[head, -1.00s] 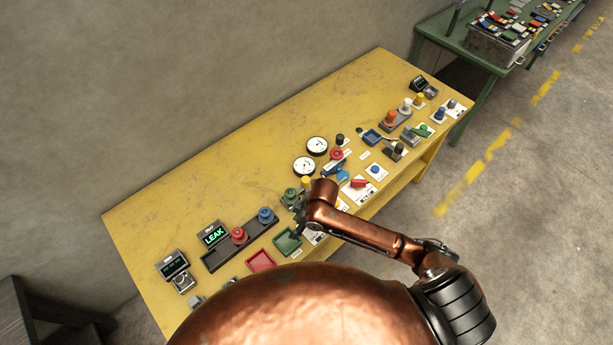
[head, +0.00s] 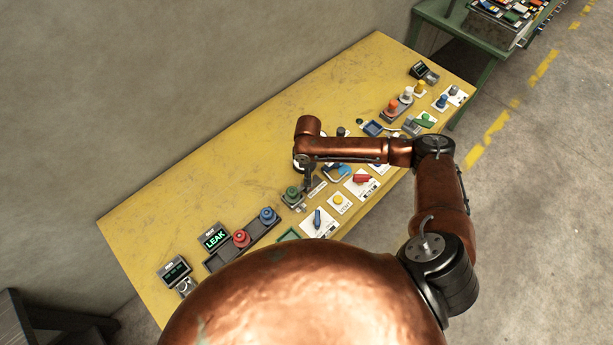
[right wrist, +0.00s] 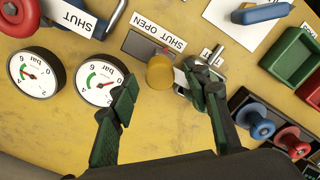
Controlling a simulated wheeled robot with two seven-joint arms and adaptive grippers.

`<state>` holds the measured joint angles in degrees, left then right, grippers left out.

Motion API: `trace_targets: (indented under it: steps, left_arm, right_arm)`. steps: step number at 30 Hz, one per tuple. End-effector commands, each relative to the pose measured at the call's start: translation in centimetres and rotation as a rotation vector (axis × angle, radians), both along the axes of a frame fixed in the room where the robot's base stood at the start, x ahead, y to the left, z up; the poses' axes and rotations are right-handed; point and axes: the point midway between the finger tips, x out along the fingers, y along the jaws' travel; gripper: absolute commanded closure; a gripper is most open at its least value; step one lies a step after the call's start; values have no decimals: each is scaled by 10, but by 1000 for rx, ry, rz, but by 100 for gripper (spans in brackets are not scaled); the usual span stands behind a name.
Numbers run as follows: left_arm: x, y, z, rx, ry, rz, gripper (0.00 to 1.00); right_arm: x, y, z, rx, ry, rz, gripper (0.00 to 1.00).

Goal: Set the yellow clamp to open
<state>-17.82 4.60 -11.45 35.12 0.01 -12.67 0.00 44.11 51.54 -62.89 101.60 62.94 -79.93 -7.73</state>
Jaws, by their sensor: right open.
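The yellow clamp shows as a round yellow knob (right wrist: 160,71) in the right wrist view. It stands by the lower right part of a dark grey plate (right wrist: 138,45), beside a label (right wrist: 160,32) with the words SHUT and OPEN. My right gripper (right wrist: 161,80) is open, its two dark green fingers on either side of the knob with gaps, not gripping it. In the head view my right gripper (head: 307,184) points down at the table, and the yellow clamp is hidden behind it and the arm. My left gripper is not in view.
Two gauges (right wrist: 98,80) lie left of the knob in the wrist view, and a metal fitting (right wrist: 207,54) lies close to the right finger. Red and blue knobs (right wrist: 254,122) sit farther right. In the head view, the yellow table (head: 215,185) is bare toward the wall.

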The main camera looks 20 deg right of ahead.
Motion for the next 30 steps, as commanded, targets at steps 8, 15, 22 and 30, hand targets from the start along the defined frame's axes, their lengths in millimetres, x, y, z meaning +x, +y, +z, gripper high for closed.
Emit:
trace_targets:
  steps: [8,15,22,30]
  left_arm:
    - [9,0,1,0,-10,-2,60]
    - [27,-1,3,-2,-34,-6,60]
    - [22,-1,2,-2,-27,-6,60]
    - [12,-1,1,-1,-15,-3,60]
  right_arm:
    - [1,1,-26,0,-1,1,56]
    - [1,3,-27,1,-2,4,56]
    - [1,3,-27,0,-1,4,69]
    - [1,3,-27,0,-1,4,88]
